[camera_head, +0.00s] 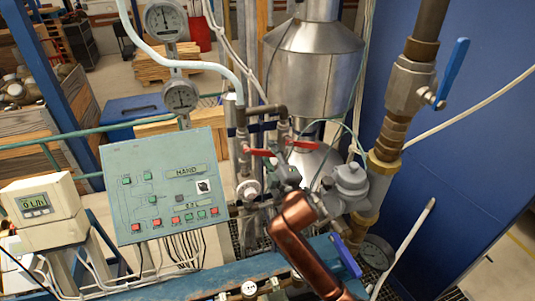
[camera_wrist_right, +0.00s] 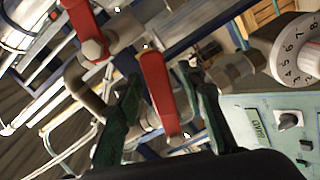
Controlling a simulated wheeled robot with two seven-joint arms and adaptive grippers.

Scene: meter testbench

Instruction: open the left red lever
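The left red lever (camera_head: 258,152) is on the pipework right of the control panel. In the right wrist view the red lever (camera_wrist_right: 158,88) nearer the panel lies between my fingers, with a gap to both. The right red lever (camera_head: 303,144) is beside it, and a second red lever (camera_wrist_right: 82,17) shows at the upper left of the wrist view. My right gripper (camera_head: 280,168) is just below the levers, at the end of a copper-coloured arm. Its dark green fingers (camera_wrist_right: 160,78) are spread and hold nothing. My left gripper is not in view.
The green control panel (camera_head: 160,215) stands to the left. A large valve with a blue handle (camera_head: 453,72) is on the thick pipe at the right. A grey meter body (camera_head: 348,182) sits close to the right of my gripper. A silver tank (camera_head: 312,65) stands behind.

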